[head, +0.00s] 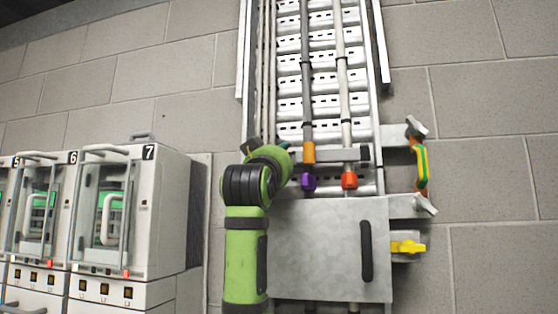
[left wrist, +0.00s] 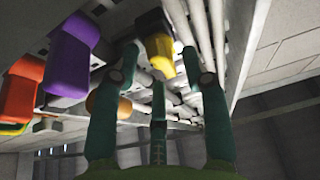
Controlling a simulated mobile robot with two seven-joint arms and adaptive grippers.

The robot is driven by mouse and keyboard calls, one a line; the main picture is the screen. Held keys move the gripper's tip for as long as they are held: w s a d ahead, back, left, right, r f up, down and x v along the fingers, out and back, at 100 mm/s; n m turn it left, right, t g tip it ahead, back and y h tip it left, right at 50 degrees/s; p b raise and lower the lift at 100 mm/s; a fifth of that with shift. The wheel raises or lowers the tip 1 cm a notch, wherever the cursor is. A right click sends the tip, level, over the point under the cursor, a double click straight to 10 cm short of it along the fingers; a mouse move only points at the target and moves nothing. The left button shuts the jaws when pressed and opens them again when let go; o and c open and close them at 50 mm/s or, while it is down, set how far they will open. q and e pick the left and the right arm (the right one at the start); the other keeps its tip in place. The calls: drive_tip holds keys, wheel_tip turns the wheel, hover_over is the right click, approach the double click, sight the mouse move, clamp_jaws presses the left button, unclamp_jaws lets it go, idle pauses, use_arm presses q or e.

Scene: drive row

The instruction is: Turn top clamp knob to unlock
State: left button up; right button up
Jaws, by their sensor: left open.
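My left gripper (head: 268,147) is at the left end of the grey clamp bar (head: 345,154) on the cable ladder, its fingers mostly hidden behind my green wrist. In the left wrist view its teal fingers (left wrist: 159,58) are open and spread. A yellow knob (left wrist: 160,54) shows between and beyond the fingertips; I cannot tell whether they touch it. My wrist largely hides that end of the bar in the head view. My right gripper is not in view.
An orange block (head: 309,152), a purple connector (head: 308,182) and a red connector (head: 349,180) sit close right of my gripper. Below is a grey cover with a black handle (head: 366,251). Another yellow knob (head: 407,247) is at lower right. Cabinet 7 (head: 160,215) stands left.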

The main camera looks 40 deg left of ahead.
use_arm(q)
drive_tip(key=v, duration=1.2)
idle(0.4)
